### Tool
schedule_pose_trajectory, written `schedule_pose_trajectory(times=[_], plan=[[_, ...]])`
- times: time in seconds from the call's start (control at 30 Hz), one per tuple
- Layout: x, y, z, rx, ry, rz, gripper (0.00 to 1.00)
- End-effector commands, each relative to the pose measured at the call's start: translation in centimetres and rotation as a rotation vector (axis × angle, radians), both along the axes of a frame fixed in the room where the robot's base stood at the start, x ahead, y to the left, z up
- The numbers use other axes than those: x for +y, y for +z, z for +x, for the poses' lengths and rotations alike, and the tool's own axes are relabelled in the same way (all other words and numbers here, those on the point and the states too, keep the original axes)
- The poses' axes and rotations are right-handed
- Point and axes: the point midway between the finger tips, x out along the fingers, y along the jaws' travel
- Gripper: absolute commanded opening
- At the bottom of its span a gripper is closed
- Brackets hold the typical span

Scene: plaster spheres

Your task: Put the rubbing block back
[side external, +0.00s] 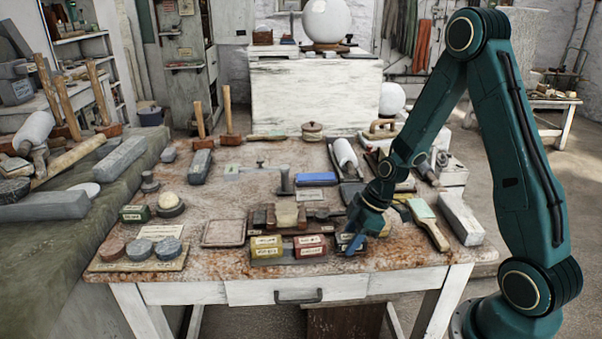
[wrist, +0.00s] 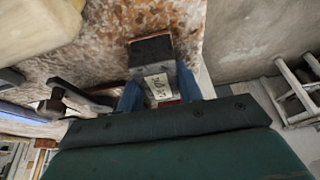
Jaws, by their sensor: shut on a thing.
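The rubbing block (wrist: 151,50) is dark with a pale, lettered label, seen in the wrist view between two blue fingers. My gripper (wrist: 159,84) is shut on it there. In the side external view my gripper (side external: 352,245) points down near the table's front edge, and the held block (side external: 342,239) is mostly hidden by the fingers. Directly left of it, a yellow labelled block (side external: 266,246) and a red labelled block (side external: 310,245) sit side by side in a low dark holder (side external: 285,261). I cannot tell whether the held block touches the holder or the table.
Behind the holder is a pale block (side external: 287,214) on a brown stand. Round discs on a board (side external: 138,266) lie at the front left. A brush (side external: 428,224) and a grey stone bar (side external: 460,218) lie to the right. A flat square plate (side external: 223,233) is left of the holder.

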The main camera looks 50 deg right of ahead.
Motion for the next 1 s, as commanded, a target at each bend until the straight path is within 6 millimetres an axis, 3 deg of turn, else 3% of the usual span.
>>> schedule_pose_trajectory(times=[0.3,0.33,0.4,0.43,1.0], plan=[[0.00,-0.30,0.03,0.000,0.000,0.000,0.11],[-0.01,-0.27,0.00,0.000,0.000,0.000,0.42],[-0.01,-0.26,0.00,0.000,0.000,0.000,0.56],[-0.01,-0.26,0.00,0.000,0.000,0.000,0.58],[-0.21,0.69,-0.13,-0.001,0.000,-0.001,0.58]])
